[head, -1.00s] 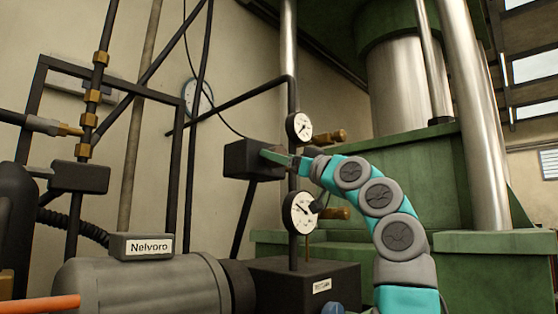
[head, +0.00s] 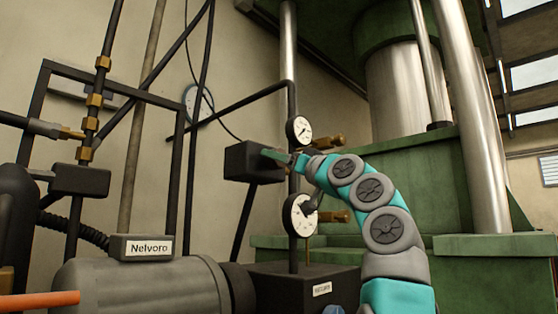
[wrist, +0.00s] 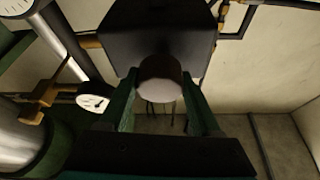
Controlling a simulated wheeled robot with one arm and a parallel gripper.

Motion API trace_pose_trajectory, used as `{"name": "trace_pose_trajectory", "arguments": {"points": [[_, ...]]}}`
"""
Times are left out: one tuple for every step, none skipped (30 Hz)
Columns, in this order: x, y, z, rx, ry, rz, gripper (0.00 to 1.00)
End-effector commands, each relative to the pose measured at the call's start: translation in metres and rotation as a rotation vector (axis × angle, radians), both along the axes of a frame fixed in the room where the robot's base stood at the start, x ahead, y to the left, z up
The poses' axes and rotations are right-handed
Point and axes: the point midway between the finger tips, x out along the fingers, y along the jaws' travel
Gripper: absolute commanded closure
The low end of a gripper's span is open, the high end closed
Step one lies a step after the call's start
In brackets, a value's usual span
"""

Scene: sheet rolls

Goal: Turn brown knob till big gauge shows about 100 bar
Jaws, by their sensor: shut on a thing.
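The knob (wrist: 160,78) shows brownish grey and round in the wrist view, on the front of a black block (wrist: 158,30). My gripper (wrist: 162,108) is shut on the knob, with a green finger on each side. In the head view my gripper (head: 282,158) reaches the black block (head: 252,161) from the right and hides the knob. The big gauge (head: 299,215) is the lower white dial, partly covered by my arm at its right edge. Its needle is too small to read surely. A smaller gauge (head: 299,130) sits above it.
A white dial (wrist: 92,103) shows at the left of the wrist view; which gauge it is I cannot tell. Brass fittings (head: 330,141) stick out right of the gauges. A motor labelled Nelvoro (head: 140,285) stands at the lower left. Green press parts (head: 400,190) stand behind my arm.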

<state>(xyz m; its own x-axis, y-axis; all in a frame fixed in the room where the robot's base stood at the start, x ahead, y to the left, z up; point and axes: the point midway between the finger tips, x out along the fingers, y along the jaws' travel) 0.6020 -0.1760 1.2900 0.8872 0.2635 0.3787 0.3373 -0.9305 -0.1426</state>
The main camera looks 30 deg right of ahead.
Motion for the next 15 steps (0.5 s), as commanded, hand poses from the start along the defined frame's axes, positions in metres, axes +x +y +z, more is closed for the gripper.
{"name": "trace_pose_trajectory", "arguments": {"points": [[0.0005, 0.0014, -0.0009, 0.007, 0.004, 0.004, 0.91], [0.0003, 0.0016, -0.0009, 0.01, 0.005, 0.004, 0.91], [-0.0005, 0.0017, 0.0001, 0.015, 0.007, 0.004, 0.91], [-0.0007, 0.0021, 0.0001, 0.018, 0.008, 0.004, 0.91], [-0.0005, 0.0022, -0.0001, 0.023, 0.01, 0.005, 0.91], [-0.0005, 0.0018, -0.0003, 0.028, 0.012, 0.004, 0.91], [-0.0006, 0.0001, -0.0003, 0.031, 0.012, 0.0, 0.91], [-0.0003, -0.0002, -0.0004, 0.035, 0.014, -0.001, 0.91], [0.0005, -0.0003, -0.0012, 0.04, 0.018, 0.0, 0.91], [0.0004, -0.0003, -0.0015, 0.044, 0.019, 0.0, 0.91], [0.0001, -0.0007, -0.0013, 0.046, 0.02, -0.001, 0.91], [-0.0004, -0.0008, -0.0008, 0.052, 0.021, -0.001, 0.91], [-0.0008, -0.0005, -0.0005, 0.055, 0.022, -0.001, 0.91], [-0.0009, -0.0004, -0.0004, 0.059, 0.023, -0.001, 0.91], [-0.0008, -0.0002, -0.0003, 0.064, 0.024, -0.001, 0.91]]}}
